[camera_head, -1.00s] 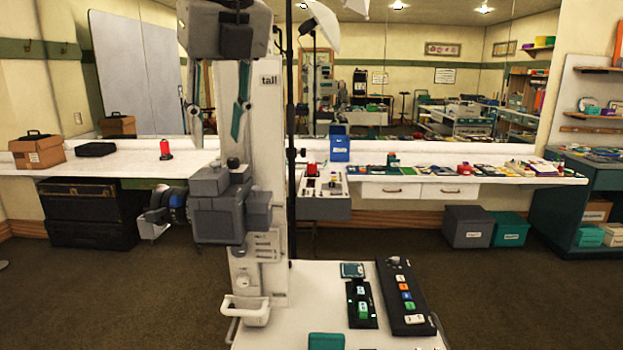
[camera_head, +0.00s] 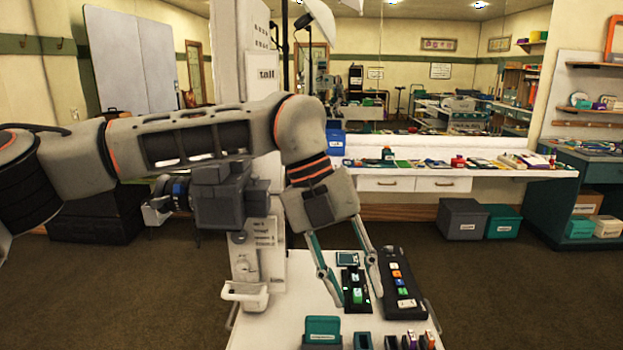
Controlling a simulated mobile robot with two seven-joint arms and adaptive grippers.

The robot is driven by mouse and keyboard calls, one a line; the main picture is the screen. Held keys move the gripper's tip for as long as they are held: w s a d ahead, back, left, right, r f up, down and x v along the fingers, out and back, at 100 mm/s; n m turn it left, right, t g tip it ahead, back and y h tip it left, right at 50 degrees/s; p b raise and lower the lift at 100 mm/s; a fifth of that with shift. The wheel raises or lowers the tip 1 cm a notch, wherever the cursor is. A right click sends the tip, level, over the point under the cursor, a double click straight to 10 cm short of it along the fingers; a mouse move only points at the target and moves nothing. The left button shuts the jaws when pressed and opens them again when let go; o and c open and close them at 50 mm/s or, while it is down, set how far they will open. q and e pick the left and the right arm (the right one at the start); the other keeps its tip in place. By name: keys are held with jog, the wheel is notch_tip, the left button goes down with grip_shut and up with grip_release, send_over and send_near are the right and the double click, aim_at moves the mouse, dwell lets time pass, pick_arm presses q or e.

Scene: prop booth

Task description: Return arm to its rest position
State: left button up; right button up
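My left arm comes in from the left and spans the view. My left gripper (camera_head: 356,296) points down over the white cart top (camera_head: 280,315), its two thin teal fingers spread apart. A black holder with a green block (camera_head: 357,296) shows between the fingertips. I cannot tell whether the fingertips touch anything; nothing is seen clamped. My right gripper is not in view.
A black panel with coloured buttons (camera_head: 402,283) lies just right of the fingers. A teal box (camera_head: 323,330) and several small holders stand at the cart's front. A grey-white column (camera_head: 262,230) rises behind the arm. A long counter (camera_head: 450,170) runs behind.

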pick_arm(q)
jog(key=s+d+m+g+h, duration=0.2)
jog(key=s+d+g+h, duration=0.4)
jog(key=s+d+h, duration=0.6)
jog(key=w+a+f+n+t+h, duration=0.1)
jog(key=w+a+n+t+h, duration=0.25)
jog(key=w+n+t, duration=0.35)
jog(key=w+a+f+n+t+h, duration=0.1)
jog(key=w+a+n+t+h, duration=0.1)
jog(key=w+n+t+h, duration=0.4)
jog(key=w+a+f+n+t+y, duration=0.4)
jog(key=a+f+n+t+y, duration=0.8)
jog(key=f+n, duration=0.3)
jog(key=s+a+f+n+g+y, duration=0.1)
jog(key=s+a+f+n+y, duration=0.25)
jog(key=a+f, duration=0.4)
jog(key=s+a+f+n+g+y, duration=0.1)
jog(key=s+a+f+n+y, duration=0.3)
jog(key=f, duration=0.7)
jog(key=s+a+f+g+y, duration=0.3)
jog(key=s+a+f, duration=0.6)
jog(key=f, duration=0.3)
jog(key=shift+s+a+m+g, duration=0.3)
jog(key=shift+s+m, duration=0.15)
jog(key=shift+s, duration=0.3)
